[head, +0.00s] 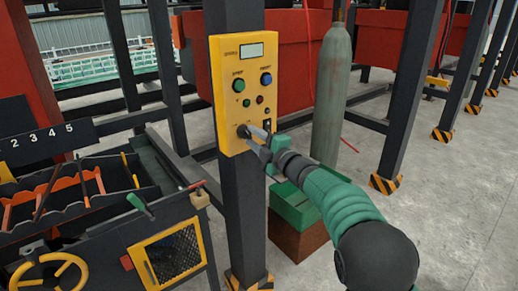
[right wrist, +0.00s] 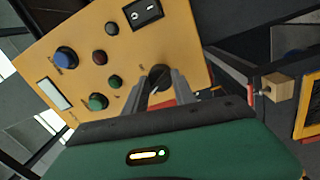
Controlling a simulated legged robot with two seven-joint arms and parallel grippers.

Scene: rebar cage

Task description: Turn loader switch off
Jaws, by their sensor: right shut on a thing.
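A yellow control panel (head: 229,75) is fixed to a dark steel post in the head view. It carries a dark round switch knob (head: 243,131) near its lower left corner. My right gripper (head: 251,137) reaches the panel from the lower right and is shut on this knob. In the right wrist view, the two grey fingers (right wrist: 160,82) stand on either side of the knob (right wrist: 158,92), with a pale pointer mark between them. The fingers hide part of the knob. Its label is too small to read surely. My left gripper is not in view.
A black rocker switch (right wrist: 143,13) sits beside the knob. A green button (head: 238,86), a blue button (head: 266,79) and a small display (head: 251,50) are higher up. A grey-green gas cylinder (head: 330,95) stands at right. A tool cart (head: 110,240) stands at lower left.

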